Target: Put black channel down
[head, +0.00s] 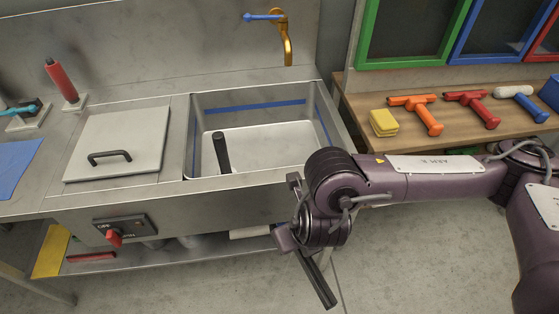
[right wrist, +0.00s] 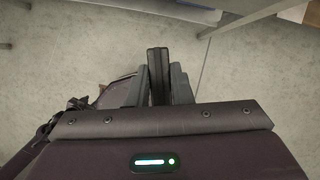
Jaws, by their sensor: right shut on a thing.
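The black channel (head: 319,281) is a long dark bar. It hangs tilted over the floor in front of the sink counter, its lower end toward the bottom right. My right gripper (head: 303,249) is shut on it near its upper end. In the right wrist view the channel (right wrist: 157,72) stands between the two fingers of the right gripper (right wrist: 158,80), with bare floor beyond. The arm hides part of the channel and the grip in the head view. My left gripper is not in view.
A steel sink (head: 270,152) holds another dark bar (head: 221,153) leaning in its basin. A lidded panel (head: 118,140) is to its left. A wooden bench (head: 450,127) at right carries a yellow block (head: 384,123) and several coloured tools. The floor (head: 420,255) in front is clear.

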